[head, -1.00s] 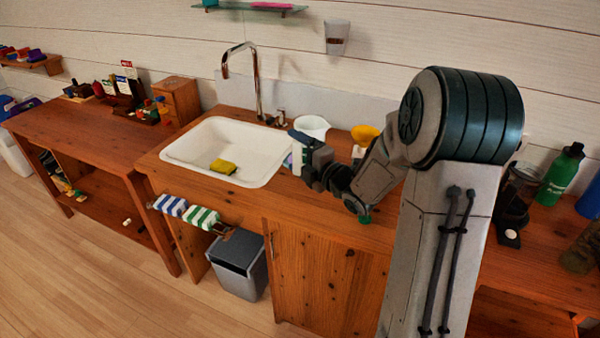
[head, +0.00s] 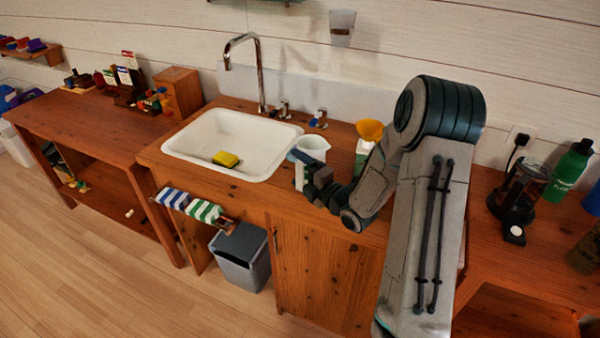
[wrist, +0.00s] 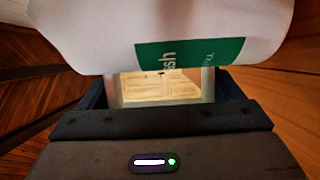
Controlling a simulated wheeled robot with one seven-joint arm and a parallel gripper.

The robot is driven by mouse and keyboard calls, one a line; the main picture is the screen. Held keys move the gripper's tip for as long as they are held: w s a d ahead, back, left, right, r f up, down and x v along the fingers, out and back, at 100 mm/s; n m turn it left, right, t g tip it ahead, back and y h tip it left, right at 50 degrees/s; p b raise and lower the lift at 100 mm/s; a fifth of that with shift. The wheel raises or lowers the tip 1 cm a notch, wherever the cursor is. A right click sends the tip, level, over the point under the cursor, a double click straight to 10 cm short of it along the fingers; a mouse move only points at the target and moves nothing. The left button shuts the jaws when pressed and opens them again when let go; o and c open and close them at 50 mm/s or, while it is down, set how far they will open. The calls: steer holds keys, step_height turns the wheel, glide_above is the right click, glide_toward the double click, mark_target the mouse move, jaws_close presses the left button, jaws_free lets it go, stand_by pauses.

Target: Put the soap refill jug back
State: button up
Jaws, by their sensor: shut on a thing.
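A white container with a green label (wrist: 190,52) fills the top of the wrist view, between the jaws; only part of the lettering shows. I take it for the soap refill jug. My gripper (wrist: 160,90) is shut on it. In the head view my gripper (head: 308,172) is over the counter just right of the sink, and only a pale strip of the held thing (head: 299,176) shows beside it. I cannot tell whether its base touches the counter.
A white sink (head: 215,168) with a yellow sponge (head: 226,159) is at left. A white cup (head: 314,146) stands close behind my gripper. A yellow funnel (head: 370,130) tops a white and green bottle (head: 363,152). A green bottle (head: 569,172) and a coffee press (head: 520,188) stand at right.

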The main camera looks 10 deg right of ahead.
steer(key=shift+f, duration=0.35)
steer(key=shift+f, duration=0.2)
steer(key=o, duration=1.4)
steer(key=shift+r, duration=0.1)
